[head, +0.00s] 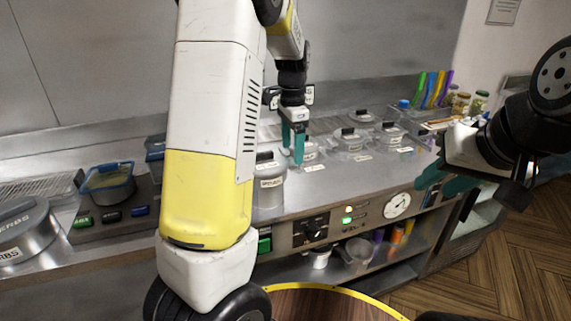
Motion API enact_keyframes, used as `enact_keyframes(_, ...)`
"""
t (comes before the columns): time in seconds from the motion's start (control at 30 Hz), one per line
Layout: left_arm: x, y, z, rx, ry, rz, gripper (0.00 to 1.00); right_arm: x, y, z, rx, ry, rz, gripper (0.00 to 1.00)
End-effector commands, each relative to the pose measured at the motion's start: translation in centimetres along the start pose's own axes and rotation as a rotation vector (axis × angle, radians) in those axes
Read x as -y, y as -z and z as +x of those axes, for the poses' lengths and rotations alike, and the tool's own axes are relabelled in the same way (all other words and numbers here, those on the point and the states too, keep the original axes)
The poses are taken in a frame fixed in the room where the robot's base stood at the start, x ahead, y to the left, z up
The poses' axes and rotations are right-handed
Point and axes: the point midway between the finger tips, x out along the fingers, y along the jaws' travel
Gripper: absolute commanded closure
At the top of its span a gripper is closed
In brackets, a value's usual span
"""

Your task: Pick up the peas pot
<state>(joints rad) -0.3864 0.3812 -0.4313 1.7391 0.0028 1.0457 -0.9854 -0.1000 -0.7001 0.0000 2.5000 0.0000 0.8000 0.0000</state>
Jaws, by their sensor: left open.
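My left gripper (294,150) points down over the counter with its teal fingers open, above the row of lidded metal pots. A taller metal pot (270,190) with a black-knobbed lid and a label stands just left of it, partly behind my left arm. Smaller lidded pots (348,142) with labels stand to the right, and one (310,152) is close behind the fingers. The labels are too small to read, so I cannot tell which pot holds peas. My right gripper (446,183) is at the counter's right front edge, away from the pots; its finger gap is unclear.
A large pot marked HERBS (24,236) and a blue-rimmed container (109,183) stand at the left. Colored upright items (433,90) and jars (470,102) are at the back right. A gauge (397,205) is on the counter front, above a shelf with pans (358,252).

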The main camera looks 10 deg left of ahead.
Motion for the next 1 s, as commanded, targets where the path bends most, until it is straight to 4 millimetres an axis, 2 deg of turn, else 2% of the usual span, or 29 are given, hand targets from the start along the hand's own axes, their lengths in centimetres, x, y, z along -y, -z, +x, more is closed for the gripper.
enact_keyframes(0.37, 0.0, -0.1, 4.0, 0.011, -0.003, 0.011, 0.24, 0.0, 0.0, 0.0, 0.0, 0.0, 0.0, 0.64)
enact_keyframes(0.6, -0.2, -0.2, 7.4, 0.01, -0.002, 0.011, 0.24, 0.0, 0.0, 0.0, 0.0, 0.0, 0.0, 0.64)
enact_keyframes(0.73, -0.2, -0.2, 8.1, 0.009, -0.001, 0.011, 0.24, 0.0, 0.0, 0.0, 0.0, 0.0, 0.0, 0.64)
enact_keyframes(0.93, -0.1, -0.2, 8.1, 0.008, 0.0, 0.011, 0.24, 0.0, 0.0, 0.0, 0.0, 0.0, 0.0, 0.64)
enact_keyframes(1.0, -0.1, -0.2, 8.1, 0.008, 0.0, 0.011, 0.37, 0.0, 0.0, 0.0, 0.0, 0.0, 0.0, 0.64)
